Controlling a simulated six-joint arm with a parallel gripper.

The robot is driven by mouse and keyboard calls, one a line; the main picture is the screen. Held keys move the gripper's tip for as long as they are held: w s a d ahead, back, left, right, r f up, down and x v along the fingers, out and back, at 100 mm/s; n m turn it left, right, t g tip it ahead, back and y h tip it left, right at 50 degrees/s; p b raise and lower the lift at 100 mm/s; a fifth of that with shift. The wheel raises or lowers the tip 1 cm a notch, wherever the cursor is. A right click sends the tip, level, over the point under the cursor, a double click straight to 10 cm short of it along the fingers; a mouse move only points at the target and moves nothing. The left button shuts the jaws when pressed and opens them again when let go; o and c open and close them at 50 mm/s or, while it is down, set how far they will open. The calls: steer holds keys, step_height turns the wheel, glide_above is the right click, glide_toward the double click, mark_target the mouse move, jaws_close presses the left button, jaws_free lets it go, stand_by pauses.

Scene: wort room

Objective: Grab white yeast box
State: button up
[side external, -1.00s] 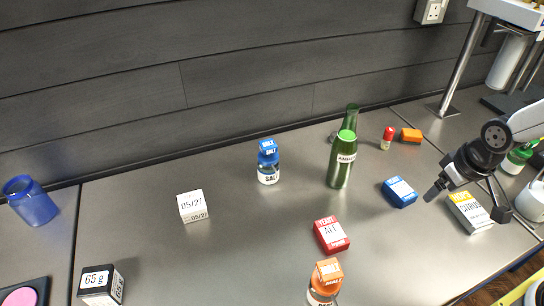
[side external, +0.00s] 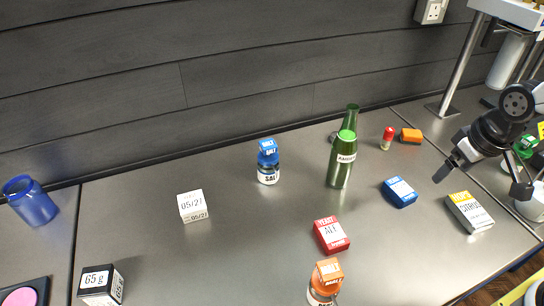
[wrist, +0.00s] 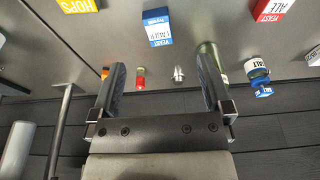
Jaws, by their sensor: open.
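A white box (side external: 193,206) with a printed date stands left of centre in the side external view; I cannot read the word yeast on it. A red box marked yeast ale (side external: 331,235) lies near the middle, and also shows in the wrist view (wrist: 270,8). A blue yeast box marked lager (side external: 400,192) lies to its right and also shows in the wrist view (wrist: 158,29). My gripper (side external: 481,182) is open and empty, above the table at the right, near the white and yellow hops citrus box (side external: 470,213); its fingers also show in the wrist view (wrist: 163,58).
A green bottle (side external: 342,160), a blue salt jar (side external: 268,164) and an orange-capped jar (side external: 325,280) stand on the table. A black box (side external: 101,287) stands front left. Clear table surrounds the white box.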

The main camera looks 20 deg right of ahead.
steer(key=w+v, duration=0.1)
steer(key=v, duration=0.4)
steer(key=w+a+r+n+t+h, duration=0.2)
steer(key=w+a+n+t+h, duration=0.2)
steer(key=w+a+n, duration=1.45)
steer(key=s+a+f+n+t+y, duration=0.1)
steer(key=a+n+t+y, duration=0.15)
steer(key=a+n, duration=0.9)
steer(key=s+a+f+n+t+y, duration=0.15)
steer(key=a+n+t, duration=0.35)
steer(key=a, duration=1.2)
steer(key=n, duration=0.1)
glide_toward(193, 207)
steer(key=w, duration=0.2)
steer(key=shift+w+a+f+g, duration=0.1)
steer(key=shift+w+a+g, duration=0.15)
steer(key=shift+w, duration=0.1)
steer(key=shift+f, duration=0.35)
steer(key=shift+w, duration=0.1)
